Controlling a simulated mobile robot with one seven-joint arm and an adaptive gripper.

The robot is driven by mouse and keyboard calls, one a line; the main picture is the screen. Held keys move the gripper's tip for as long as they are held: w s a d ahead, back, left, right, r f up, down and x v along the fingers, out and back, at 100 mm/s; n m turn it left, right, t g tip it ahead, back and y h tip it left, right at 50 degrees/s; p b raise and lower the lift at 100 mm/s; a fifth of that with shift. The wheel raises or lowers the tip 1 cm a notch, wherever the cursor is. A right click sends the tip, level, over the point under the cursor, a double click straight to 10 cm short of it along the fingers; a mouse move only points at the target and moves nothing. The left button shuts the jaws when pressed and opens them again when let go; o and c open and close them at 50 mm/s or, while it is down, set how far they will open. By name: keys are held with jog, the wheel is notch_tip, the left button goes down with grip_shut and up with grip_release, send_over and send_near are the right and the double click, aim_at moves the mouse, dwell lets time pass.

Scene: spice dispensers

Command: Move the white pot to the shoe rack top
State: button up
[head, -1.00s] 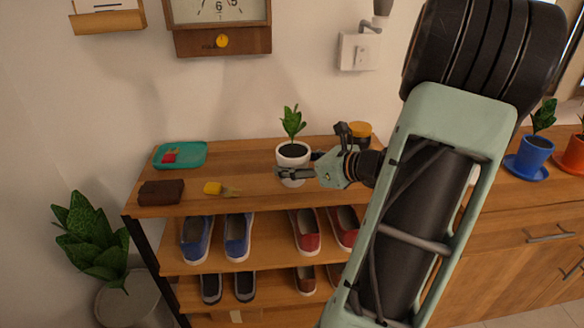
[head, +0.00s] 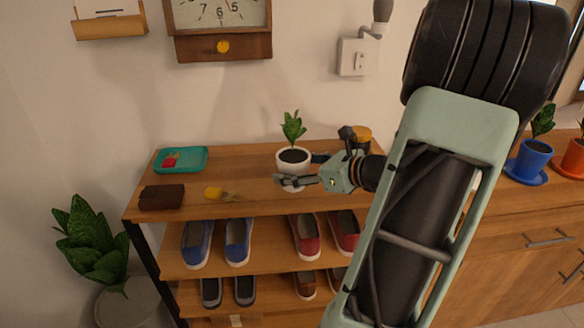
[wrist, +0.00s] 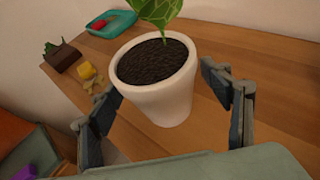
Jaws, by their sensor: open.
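The white pot (head: 292,164) with dark soil and a green plant stands upright on the shoe rack top (head: 255,178). In the wrist view the white pot (wrist: 160,98) is between the two fingers of my gripper (wrist: 168,115), with a visible gap at the right finger. My gripper (head: 296,181) is open at the front and right of the pot in the head view. One finger covers part of the pot's lower front there. The pot's base is hard to make out behind the finger.
Shoes fill the shelves below.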

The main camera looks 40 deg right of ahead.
jog(key=p+v, duration=0.2)
jog(key=v, duration=0.9)
jog(key=shift+w, duration=0.1)
